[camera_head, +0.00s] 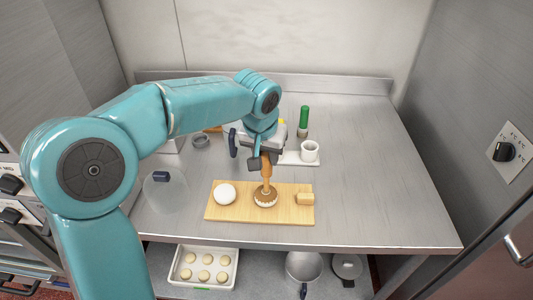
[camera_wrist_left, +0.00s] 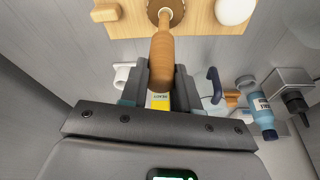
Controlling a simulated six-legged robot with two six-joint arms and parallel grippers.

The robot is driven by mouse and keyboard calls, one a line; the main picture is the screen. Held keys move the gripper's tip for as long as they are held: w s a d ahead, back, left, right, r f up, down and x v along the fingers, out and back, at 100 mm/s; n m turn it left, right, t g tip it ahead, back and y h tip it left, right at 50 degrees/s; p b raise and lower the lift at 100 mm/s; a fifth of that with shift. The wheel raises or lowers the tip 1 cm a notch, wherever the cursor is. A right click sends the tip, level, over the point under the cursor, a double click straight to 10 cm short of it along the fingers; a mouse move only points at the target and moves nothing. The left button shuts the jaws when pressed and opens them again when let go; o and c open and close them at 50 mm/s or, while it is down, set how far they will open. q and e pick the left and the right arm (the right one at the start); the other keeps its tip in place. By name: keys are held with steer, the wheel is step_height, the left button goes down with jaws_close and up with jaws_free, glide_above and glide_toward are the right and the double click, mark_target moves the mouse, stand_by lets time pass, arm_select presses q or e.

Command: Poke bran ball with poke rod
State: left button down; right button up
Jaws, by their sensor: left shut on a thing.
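My left gripper (camera_head: 264,160) is shut on the wooden poke rod (camera_head: 266,175) and holds it near upright, tip down. The rod's lower end meets the top of the bran ball (camera_head: 265,201), a brown-topped, pale-sided ball on the wooden board (camera_head: 290,216). I cannot tell how deep the tip goes. In the left wrist view, the rod (camera_wrist_left: 162,55) runs from between the fingers (camera_wrist_left: 160,85) to the ball (camera_wrist_left: 178,10), which is partly cut off by the top edge. My right gripper is not in view.
A white ball (camera_head: 225,194) lies left on the board, a tan block (camera_head: 305,199) right. Behind stand a white cup (camera_head: 309,151) and a green-topped bottle (camera_head: 304,119). A clear round cover (camera_head: 165,193) is at left. The steel table (camera_head: 375,170) is clear at right.

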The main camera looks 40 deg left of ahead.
arm_select(q)
steer(key=shift+w+p+v, duration=0.25)
steer(key=shift+p+v, duration=0.5)
steer(key=shift+v, duration=0.55)
steer(key=shift+w+a, duration=0.1)
steer(key=shift+r, duration=0.2)
step_height(320, 180, up, 5)
steer(key=p, duration=0.4)
steer(key=shift+f, duration=0.15)
stand_by(0.9)
